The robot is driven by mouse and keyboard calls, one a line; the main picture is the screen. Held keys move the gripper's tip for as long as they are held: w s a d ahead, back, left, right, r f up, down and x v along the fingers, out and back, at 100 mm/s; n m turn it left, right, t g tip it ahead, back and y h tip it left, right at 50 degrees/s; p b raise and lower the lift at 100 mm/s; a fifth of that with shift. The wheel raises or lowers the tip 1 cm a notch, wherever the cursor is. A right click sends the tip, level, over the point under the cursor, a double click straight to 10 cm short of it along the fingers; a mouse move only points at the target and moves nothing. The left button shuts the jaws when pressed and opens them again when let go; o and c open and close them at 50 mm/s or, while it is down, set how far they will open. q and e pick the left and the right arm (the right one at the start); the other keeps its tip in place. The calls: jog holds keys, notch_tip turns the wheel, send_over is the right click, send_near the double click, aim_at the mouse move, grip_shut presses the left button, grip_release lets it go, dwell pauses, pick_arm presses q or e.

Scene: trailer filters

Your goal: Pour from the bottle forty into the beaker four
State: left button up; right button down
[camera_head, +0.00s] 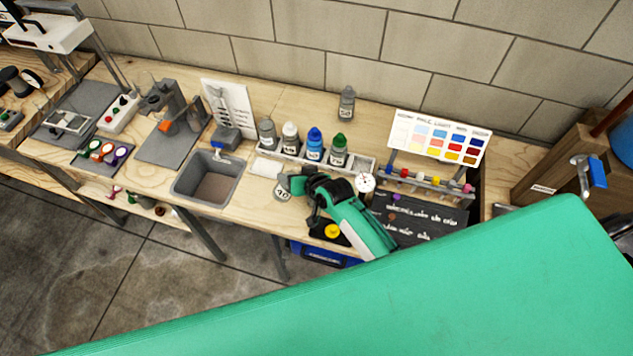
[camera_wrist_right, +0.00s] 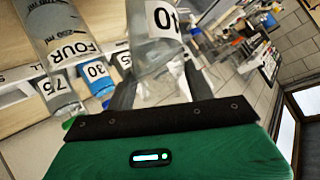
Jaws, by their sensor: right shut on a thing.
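My right gripper (camera_head: 296,183) is shut on the bottle forty (camera_head: 283,192), a clear bottle with a white number label, over the front part of the wooden bench. In the right wrist view the bottle forty (camera_wrist_right: 153,50) stands between the dark fingers of the gripper (camera_wrist_right: 155,90). I cannot tell how far it is tilted. The beaker four (camera_wrist_right: 62,35), a clear vessel marked FOUR, shows at the upper left of that view, beside the bottle and apart from it. I cannot make out the beaker in the head view. My left gripper is not in view.
A rack holds a grey-capped bottle (camera_head: 268,133), a white one (camera_head: 290,138), a blue one (camera_head: 315,144) and a green-capped one (camera_head: 338,150) behind the gripper. A sink (camera_head: 209,177) lies left. A colour chart (camera_head: 437,137) and a blackboard (camera_head: 420,217) stand right. Another bottle (camera_head: 347,103) stands at the back.

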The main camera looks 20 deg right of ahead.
jog(key=shift+d+y+b, duration=0.4)
jog(key=shift+b, duration=0.25)
jog(key=shift+w+d+r+m+b, duration=0.1)
jog(key=shift+d+r+m+b, duration=0.05)
jog(key=shift+r+m+b, duration=0.2)
jog(key=shift+d+r+t, duration=0.1)
jog(key=shift+r+t, duration=0.2)
jog(key=shift+r, duration=0.05)
jog(key=shift+s+d+y, duration=0.1)
jog(key=shift+s+y, duration=0.1)
jog(key=shift+y, duration=0.1)
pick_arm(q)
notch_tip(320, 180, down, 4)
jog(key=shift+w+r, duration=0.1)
pick_arm(e)
jog(key=shift+r, duration=0.1)
pick_arm(q)
jog(key=shift+b, duration=0.3)
pick_arm(e)
jog(key=shift+w, duration=0.1)
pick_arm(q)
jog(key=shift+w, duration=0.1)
pick_arm(e)
jog(key=shift+d+r, duration=0.1)
